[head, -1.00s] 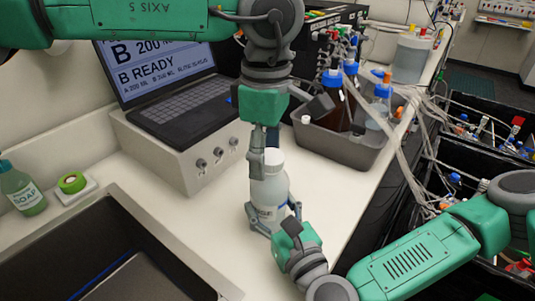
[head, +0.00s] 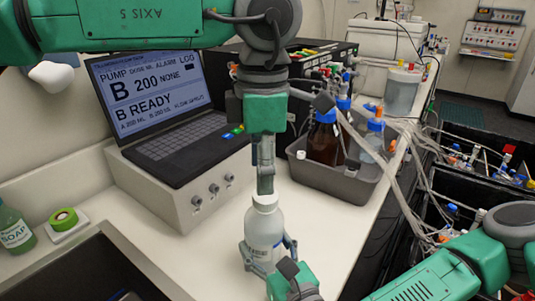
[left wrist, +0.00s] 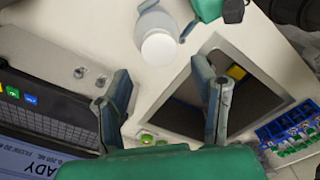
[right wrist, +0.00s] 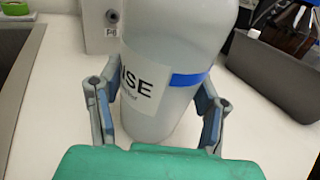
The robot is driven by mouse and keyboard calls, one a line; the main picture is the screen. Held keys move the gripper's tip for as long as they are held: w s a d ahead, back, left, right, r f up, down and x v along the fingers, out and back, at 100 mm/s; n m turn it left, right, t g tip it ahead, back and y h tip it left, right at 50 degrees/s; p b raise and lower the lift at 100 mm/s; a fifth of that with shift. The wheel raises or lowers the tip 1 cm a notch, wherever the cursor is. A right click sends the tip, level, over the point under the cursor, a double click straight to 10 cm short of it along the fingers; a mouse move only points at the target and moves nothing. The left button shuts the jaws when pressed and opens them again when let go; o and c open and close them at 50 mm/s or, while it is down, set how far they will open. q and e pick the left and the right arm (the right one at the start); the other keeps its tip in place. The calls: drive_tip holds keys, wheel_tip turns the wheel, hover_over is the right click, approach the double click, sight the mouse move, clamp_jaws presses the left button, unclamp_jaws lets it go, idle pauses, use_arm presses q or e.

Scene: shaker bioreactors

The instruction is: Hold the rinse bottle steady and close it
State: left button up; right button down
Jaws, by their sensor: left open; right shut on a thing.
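The white rinse bottle (head: 264,228) stands upright on the bench in the head view. A white cap (head: 265,200) sits on its top; it also shows from above in the left wrist view (left wrist: 159,47). I cannot tell how tightly it sits. My right gripper (head: 268,250) is shut around the lower body of the bottle. In the right wrist view its fingers (right wrist: 156,98) flank the label and blue band. My left gripper (head: 265,182) points down just above the cap. In the left wrist view its fingers (left wrist: 163,82) are wide apart and empty.
A laptop (head: 165,105) on a grey box (head: 195,190) stands left of the bottle. A grey tub (head: 350,187) with blue-capped bottles is at the right, with loose tubing beside it. A soap bottle (head: 14,228), green tape (head: 63,218) and sink (head: 80,270) are at left.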

use_arm(q)
drive_tip(key=n, duration=0.7)
drive_tip(key=shift+d+r, duration=0.15)
drive_tip(key=shift+r, duration=0.25)
use_arm(e)
drive_tip(key=shift+s+f, duration=0.1)
drive_tip(key=shift+f, duration=0.15)
use_arm(q)
drive_tip(key=n, duration=0.6)
drive_tip(key=shift+s+d+r+n, duration=0.15)
drive_tip(key=shift+r+n, duration=0.15)
drive_tip(key=shift+r, duration=0.1)
drive_tip(key=n, duration=0.6)
drive_tip(key=shift+d+r+t, duration=0.1)
drive_tip(key=shift+r+t, duration=0.2)
drive_tip(key=n, duration=0.7)
drive_tip(key=shift+s+d+r+n, duration=0.15)
drive_tip(key=shift+r+n, duration=0.15)
drive_tip(key=shift+r, duration=0.1)
hover_over(264, 233)
drive_tip(key=w, duration=0.3)
drive_tip(key=f, duration=0.8)
drive_tip(key=shift+d, duration=0.2)
